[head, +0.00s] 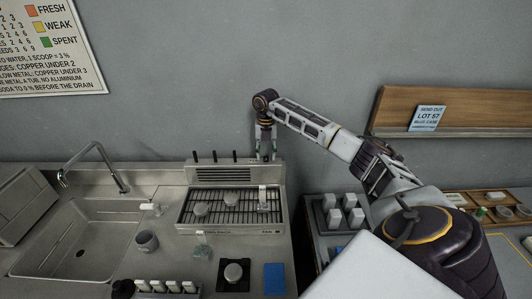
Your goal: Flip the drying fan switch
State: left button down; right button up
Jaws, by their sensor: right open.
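The drying unit (187,218) has a wire rack with a raised, louvred back panel (222,175) against the wall. A small, blurred label at the right of its front edge seems to read "FAN". I cannot clearly make out the fan switch; the right end of the back panel is partly covered by my right gripper. My right gripper (266,157) points down at that right end, open, with nothing seen between its fingers. I cannot tell whether it touches the panel. My left gripper is not in view.
A sink (70,245) with a tall faucet (105,165) is at left. A blue pad (274,278) lies in front. A wooden shelf (480,110) hangs at right.

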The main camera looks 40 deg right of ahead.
grip_shut()
jog(key=shift+s+a+t+h+b, duration=0.15)
jog(key=shift+t+h+b, duration=0.6)
jog(key=shift+b, duration=0.5)
jog(key=shift+s+a+r+t+h+b, duration=0.2)
jog(key=shift+t+h+b, duration=0.4)
jog(key=shift+b, duration=1.05)
grip_release()
